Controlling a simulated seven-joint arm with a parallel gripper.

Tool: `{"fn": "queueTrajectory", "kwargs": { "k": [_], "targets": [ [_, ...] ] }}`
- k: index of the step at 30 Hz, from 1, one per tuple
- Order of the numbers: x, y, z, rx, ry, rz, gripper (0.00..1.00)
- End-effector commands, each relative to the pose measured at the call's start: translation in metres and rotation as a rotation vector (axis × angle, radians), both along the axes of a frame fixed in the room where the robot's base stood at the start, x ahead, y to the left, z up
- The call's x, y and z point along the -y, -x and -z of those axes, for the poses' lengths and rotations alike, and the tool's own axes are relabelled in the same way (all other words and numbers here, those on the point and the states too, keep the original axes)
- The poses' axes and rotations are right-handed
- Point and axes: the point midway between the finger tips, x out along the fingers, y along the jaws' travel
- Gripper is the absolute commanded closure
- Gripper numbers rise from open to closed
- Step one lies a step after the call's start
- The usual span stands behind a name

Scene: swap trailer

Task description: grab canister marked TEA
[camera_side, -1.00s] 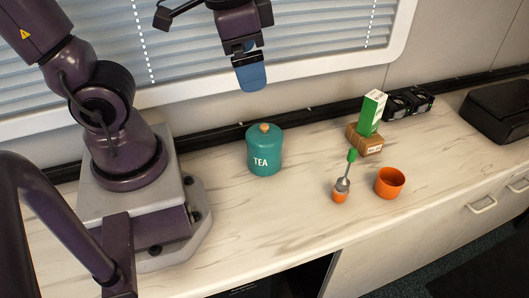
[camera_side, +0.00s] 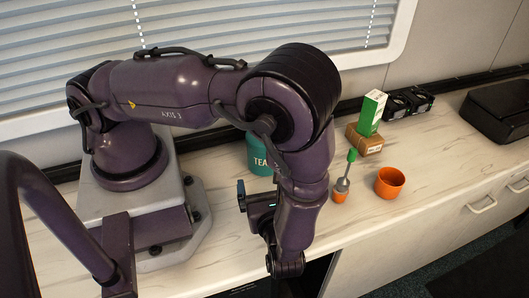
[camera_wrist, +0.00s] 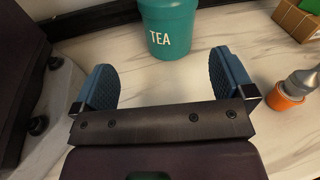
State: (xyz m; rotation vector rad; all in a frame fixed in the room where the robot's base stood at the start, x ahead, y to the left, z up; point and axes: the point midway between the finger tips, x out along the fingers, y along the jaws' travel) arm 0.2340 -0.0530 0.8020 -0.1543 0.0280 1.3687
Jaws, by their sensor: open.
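The teal canister (camera_side: 259,160) marked TEA stands upright on the marble-look counter, partly hidden behind my arm in the side view. In the wrist view the canister (camera_wrist: 168,24) is at the top middle, its label facing me and its top cut off. My gripper (camera_wrist: 165,80) is open, its two blue padded fingers spread apart with bare counter between them. The fingers point towards the canister and are short of it, not touching it. In the side view only one blue finger of my gripper (camera_side: 241,196) shows clearly, low in front of the canister.
An orange cup (camera_side: 390,183) and a green-handled tool in a small orange holder (camera_side: 340,196) stand right of the canister. Behind them a green-and-white carton (camera_side: 371,112) rests on a brown box (camera_side: 364,141). A black case (camera_side: 500,110) is far right. The counter's front edge is close to my arm.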

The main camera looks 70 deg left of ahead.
Motion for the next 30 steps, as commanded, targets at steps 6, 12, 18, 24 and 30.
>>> {"fn": "queueTrajectory", "kwargs": {
  "k": [6, 12, 18, 24, 30],
  "targets": [
    [-0.002, 0.006, 0.026, -0.055, -0.121, 0.139, 0.00],
    [-0.021, 0.000, 0.028, -0.062, -0.137, 0.150, 0.00],
    [-0.057, -0.012, 0.028, -0.062, -0.135, 0.148, 0.00],
    [-0.075, -0.019, 0.028, -0.062, -0.133, 0.150, 0.00],
    [-0.095, -0.026, 0.028, -0.060, -0.134, 0.146, 0.00]
  ]
}}
